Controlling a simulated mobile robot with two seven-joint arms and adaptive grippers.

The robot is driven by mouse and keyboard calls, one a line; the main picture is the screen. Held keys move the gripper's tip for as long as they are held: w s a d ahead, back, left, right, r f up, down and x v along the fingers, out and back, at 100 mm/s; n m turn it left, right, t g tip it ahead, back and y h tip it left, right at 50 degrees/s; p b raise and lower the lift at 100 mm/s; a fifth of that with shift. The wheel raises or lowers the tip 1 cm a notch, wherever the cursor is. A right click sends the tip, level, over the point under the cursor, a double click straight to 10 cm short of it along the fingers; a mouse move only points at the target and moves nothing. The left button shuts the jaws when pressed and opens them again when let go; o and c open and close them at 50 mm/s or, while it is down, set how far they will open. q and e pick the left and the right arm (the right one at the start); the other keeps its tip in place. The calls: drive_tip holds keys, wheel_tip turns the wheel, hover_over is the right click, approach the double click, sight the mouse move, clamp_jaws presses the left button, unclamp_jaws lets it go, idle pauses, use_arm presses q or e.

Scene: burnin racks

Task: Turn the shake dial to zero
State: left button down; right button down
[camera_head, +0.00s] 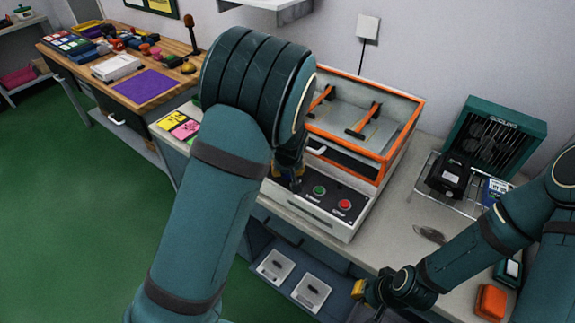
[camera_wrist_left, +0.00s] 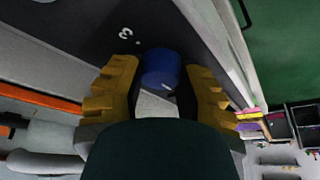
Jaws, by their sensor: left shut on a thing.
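The dial (camera_wrist_left: 161,68) is a blue round knob on a dark panel, seen in the left wrist view. A small pale mark shows near its lower edge, and a white "3" is printed beside it. My left gripper (camera_wrist_left: 155,85) has its yellow fingers on either side of the dial and is shut on it. In the head view my left arm hides the dial and most of the left gripper. The shaker machine (camera_head: 330,200) has an orange-framed top and a front panel with green and red buttons. My right gripper (camera_head: 368,292) is low at the bench's front; its finger gap is unclear.
A dark green heater-like unit (camera_head: 490,140) and a wire rack stand right of the machine. An orange block (camera_head: 490,302) lies near the right front. A wooden table (camera_head: 125,85) with several items is at the left; green floor (camera_head: 80,220) is clear.

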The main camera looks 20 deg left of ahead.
use_arm(q)
drive_tip(key=shift+s+f+n+p, duration=0.1)
drive_tip(key=shift+n+p, duration=0.2)
drive_tip(key=shift+n, duration=0.2)
drive_tip(key=c, duration=0.6)
unclamp_jaws()
drive_tip(key=shift+o, duration=0.2)
drive_tip(key=shift+d+r, duration=0.1)
drive_tip(key=shift+r, duration=0.4)
drive_tip(key=v, duration=1.1)
drive_tip(key=shift+d, duration=0.15)
